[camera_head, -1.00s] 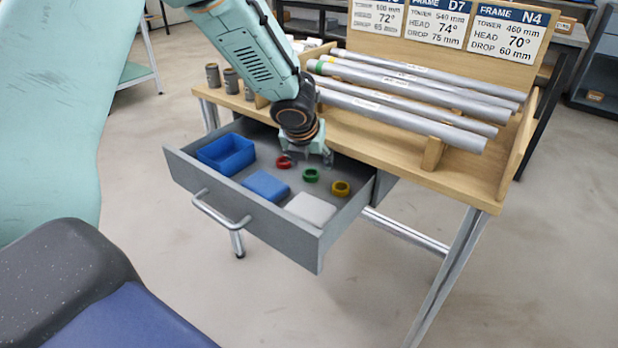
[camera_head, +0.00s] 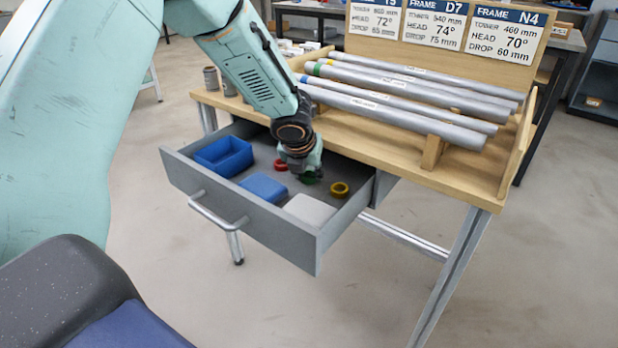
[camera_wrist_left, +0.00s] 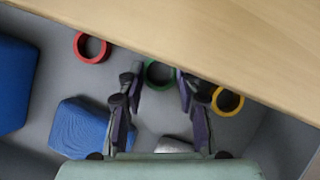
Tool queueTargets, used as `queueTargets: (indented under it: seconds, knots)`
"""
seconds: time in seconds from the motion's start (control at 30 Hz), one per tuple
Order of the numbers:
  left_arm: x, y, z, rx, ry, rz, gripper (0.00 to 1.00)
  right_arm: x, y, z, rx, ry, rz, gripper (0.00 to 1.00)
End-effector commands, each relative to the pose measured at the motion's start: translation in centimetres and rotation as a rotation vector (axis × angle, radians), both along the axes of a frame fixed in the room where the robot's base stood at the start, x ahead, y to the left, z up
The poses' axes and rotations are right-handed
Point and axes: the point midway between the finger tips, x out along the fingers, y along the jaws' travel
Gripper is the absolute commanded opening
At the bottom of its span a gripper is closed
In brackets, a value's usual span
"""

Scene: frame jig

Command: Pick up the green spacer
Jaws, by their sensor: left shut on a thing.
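The green spacer (camera_head: 312,179) is a small ring in the open grey drawer (camera_head: 290,242), mostly hidden by my gripper in the head view. In the left wrist view the green spacer (camera_wrist_left: 158,74) shows between the fingertips. My left gripper (camera_head: 307,177) reaches down into the drawer. Its two fingers (camera_wrist_left: 160,76) are shut on the green spacer, one on each side. A red spacer (camera_head: 281,165) lies to the left of it and a yellow spacer (camera_head: 339,189) to the right. My right gripper is not in view.
The drawer also holds a blue open box (camera_head: 222,157), a blue block (camera_head: 264,187) and a pale grey block (camera_head: 310,209). The wooden bench top (camera_head: 400,152) overhangs the drawer's back. Several metal tubes (camera_head: 410,100) lie on it.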

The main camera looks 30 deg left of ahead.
Motion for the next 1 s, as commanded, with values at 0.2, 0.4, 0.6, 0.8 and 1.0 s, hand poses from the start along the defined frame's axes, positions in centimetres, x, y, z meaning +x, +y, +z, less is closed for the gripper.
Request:
queueTargets:
  seconds: [0.2,0.4,0.6,0.8,1.0]
  knots:
    - [0.0,0.0,0.0,0.000,0.000,0.000,0.16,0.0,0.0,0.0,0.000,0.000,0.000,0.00]
    - [0.0,0.0,0.1,0.000,0.000,0.000,0.16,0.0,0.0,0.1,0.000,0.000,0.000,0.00]
    - [0.0,0.0,1.1,0.000,0.000,0.000,0.16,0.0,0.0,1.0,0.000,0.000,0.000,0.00]
    - [-1.5,-0.5,1.0,0.000,0.001,0.000,0.16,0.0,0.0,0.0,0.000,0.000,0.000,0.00]
    - [-3.7,-1.2,1.0,-0.001,0.000,0.000,0.16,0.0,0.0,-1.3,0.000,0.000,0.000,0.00]
